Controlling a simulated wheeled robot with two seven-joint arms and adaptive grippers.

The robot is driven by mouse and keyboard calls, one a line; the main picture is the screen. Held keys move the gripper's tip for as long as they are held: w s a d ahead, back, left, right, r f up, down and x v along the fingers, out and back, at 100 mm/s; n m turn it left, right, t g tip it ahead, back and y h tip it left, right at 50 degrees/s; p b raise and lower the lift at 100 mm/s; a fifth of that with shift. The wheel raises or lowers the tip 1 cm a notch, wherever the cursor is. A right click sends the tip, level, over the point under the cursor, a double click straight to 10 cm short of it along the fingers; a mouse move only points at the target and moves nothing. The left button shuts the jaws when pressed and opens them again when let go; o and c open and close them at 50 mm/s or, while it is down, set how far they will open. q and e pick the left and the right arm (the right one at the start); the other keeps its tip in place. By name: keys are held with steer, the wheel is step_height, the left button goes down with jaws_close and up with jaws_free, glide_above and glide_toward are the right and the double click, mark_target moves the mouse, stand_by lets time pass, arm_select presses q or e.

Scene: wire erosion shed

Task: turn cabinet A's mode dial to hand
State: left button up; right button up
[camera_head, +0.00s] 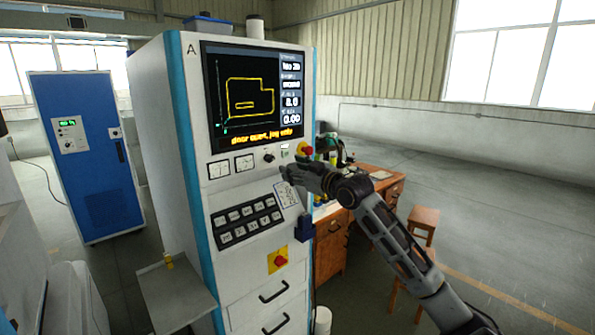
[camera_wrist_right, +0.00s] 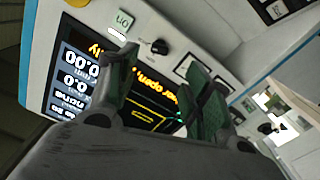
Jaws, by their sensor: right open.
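Cabinet A (camera_head: 165,130) is a tall white cabinet with blue edges and an "A" at its top. A small black dial (camera_head: 269,158) sits on its front below the screen, right of two meters; I take it for the mode dial, but cannot read its setting. It also shows in the right wrist view (camera_wrist_right: 159,47), beyond my fingertips and apart from them. My right gripper (camera_head: 288,176) is close to the cabinet front, below and right of the dial. In the wrist view its two green-padded fingers (camera_wrist_right: 160,88) are spread with nothing between them. My left gripper is out of view.
The cabinet's screen (camera_head: 250,98) reads "door open, jog only". A red knob on yellow (camera_head: 278,260) and a button panel (camera_head: 245,222) are lower down. A red-and-yellow control (camera_head: 305,149) is near my right wrist. A wooden desk (camera_head: 330,250) stands behind.

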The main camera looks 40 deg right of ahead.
steer(key=shift+s, duration=0.6)
steer(key=shift+r, duration=0.1)
stand_by(0.4)
